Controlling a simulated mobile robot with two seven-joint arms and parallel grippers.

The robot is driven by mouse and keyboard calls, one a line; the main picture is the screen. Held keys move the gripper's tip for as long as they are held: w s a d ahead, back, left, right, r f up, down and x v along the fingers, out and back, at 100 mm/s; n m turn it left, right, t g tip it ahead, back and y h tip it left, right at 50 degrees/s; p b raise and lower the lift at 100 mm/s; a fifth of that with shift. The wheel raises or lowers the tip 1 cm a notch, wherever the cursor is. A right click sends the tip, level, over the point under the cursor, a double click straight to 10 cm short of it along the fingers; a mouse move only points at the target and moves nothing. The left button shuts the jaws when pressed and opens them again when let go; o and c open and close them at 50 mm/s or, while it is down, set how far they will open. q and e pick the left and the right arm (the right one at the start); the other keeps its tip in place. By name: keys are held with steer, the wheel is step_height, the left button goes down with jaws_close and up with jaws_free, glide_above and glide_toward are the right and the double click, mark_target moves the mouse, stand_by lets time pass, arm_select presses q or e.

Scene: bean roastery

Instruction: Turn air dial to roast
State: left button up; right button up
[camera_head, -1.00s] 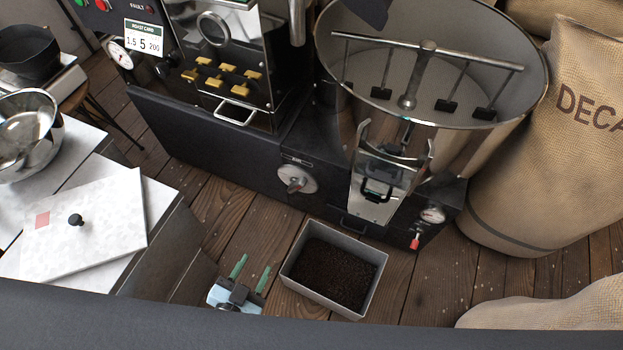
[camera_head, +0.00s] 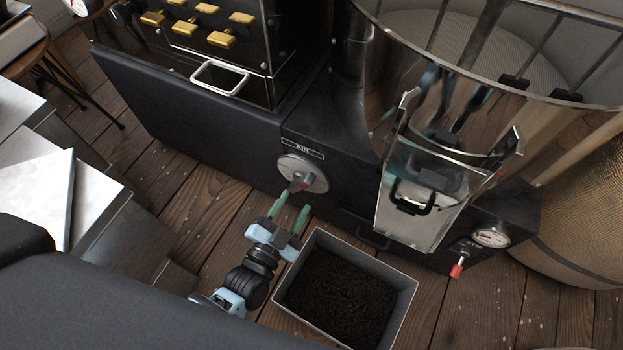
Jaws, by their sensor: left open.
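The air dial (camera_head: 303,174) is a round silver plate with a grey lever knob, under an "AIR" label on the dark front of the roaster base. Its knob points down and slightly left, toward my gripper. My left gripper (camera_head: 290,208) has green fingers and a light blue body. It is open and empty, just below the dial, with its fingertips close to the knob. I cannot tell whether they touch it. Position markings on the dial are too small to read. My right gripper is not in view.
A metal bin of dark grounds or beans (camera_head: 345,291) stands on the floor right beside my left gripper. A metal chute with a black handle (camera_head: 423,192) hangs right of the dial. A gauge (camera_head: 490,238) and a red-tipped lever (camera_head: 457,270) are farther right.

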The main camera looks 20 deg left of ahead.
mark_target(305, 186)
arm_select(q)
steer(key=shift+w, duration=0.1)
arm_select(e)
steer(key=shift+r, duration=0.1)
arm_select(q)
steer(key=shift+w+d, duration=0.1)
steer(key=shift+w, duration=0.15)
steer(key=w, duration=0.2)
steer(key=w+b, duration=0.1)
steer(key=w+d+b, duration=0.1)
steer(key=w, duration=0.1)
steer(key=shift+w, duration=0.3)
steer(key=shift+w+d+b, duration=0.1)
steer(key=shift+w+b, duration=0.2)
steer(key=shift+w, duration=0.4)
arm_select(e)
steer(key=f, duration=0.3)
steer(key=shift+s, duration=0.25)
arm_select(q)
steer(key=shift+c, duration=0.2)
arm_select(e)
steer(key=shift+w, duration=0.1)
